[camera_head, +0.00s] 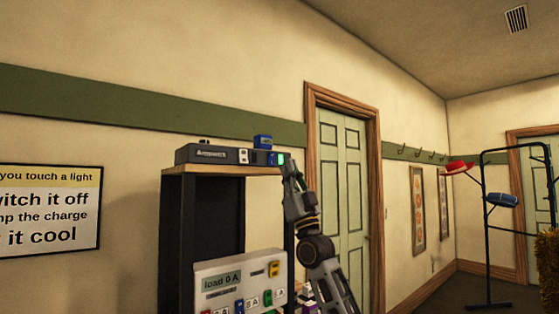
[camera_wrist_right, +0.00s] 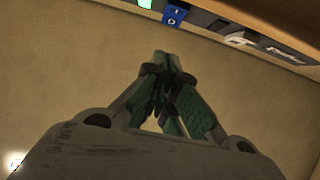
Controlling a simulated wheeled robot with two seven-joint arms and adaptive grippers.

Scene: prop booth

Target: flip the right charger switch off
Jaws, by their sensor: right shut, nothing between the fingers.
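The charger (camera_head: 210,155) is a long dark box on top of a shelf unit. Its front has a white switch (camera_head: 243,156), a blue switch (camera_head: 272,158) to the right of it, and a lit green light (camera_head: 281,159) at the right end. In the right wrist view, the blue switch (camera_wrist_right: 174,15) shows I and O marks, with the green light (camera_wrist_right: 146,3) beside it. Which way the switches are tipped is too small to tell. My right gripper (camera_head: 287,164) is shut and empty near the charger's right end. In the wrist view its fingertips (camera_wrist_right: 161,58) appear apart from the blue switch.
A blue block (camera_head: 262,141) sits on the charger. Below stands a panel (camera_head: 217,283) reading "load 0 A" with coloured switches. A sign (camera_head: 50,208) hangs on the left wall. A green door (camera_head: 342,190) and a hat rack (camera_head: 487,230) are to the right.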

